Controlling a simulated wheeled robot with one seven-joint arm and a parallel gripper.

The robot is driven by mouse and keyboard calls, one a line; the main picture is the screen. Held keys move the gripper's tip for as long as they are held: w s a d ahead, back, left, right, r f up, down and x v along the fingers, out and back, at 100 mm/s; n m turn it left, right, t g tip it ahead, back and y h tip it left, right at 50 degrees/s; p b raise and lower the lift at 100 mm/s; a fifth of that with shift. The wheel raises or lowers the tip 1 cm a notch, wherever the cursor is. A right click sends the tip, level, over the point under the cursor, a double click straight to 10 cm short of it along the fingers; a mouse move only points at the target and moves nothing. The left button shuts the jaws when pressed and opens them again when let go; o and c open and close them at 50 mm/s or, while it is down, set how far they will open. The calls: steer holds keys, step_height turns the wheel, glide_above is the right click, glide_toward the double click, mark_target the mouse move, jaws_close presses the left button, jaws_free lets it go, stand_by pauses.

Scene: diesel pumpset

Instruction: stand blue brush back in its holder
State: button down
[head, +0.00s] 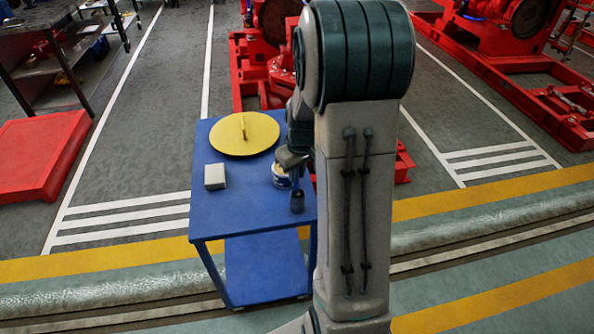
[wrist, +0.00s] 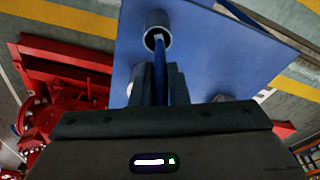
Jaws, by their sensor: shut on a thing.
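The blue brush (wrist: 159,72) is between the fingers of my gripper (wrist: 160,88) in the wrist view, its shaft pointing away from the palm. Its pale far end overlaps the mouth of a dark grey cup-shaped holder (wrist: 157,20); I cannot tell whether it is inside or just short of it. In the head view, the holder (head: 297,203) stands at the right side of the blue table. My gripper (head: 291,160) is just behind it, partly hidden by my arm. I cannot make out the brush clearly there.
The blue table (head: 245,215) also carries a round yellow disc (head: 244,133), a small white box (head: 215,176) and a white-and-blue tin (head: 281,176) close to the holder. Red machinery (head: 268,75) stands behind. The table's front part is clear.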

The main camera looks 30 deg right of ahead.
steer(key=shift+f+b, duration=0.55)
steer(key=shift+f, duration=0.2)
steer(key=c, duration=1.3)
jaws_free()
steer(key=shift+r, duration=0.15)
steer(key=shift+r+p, duration=3.15)
steer(key=shift+r, duration=1.3)
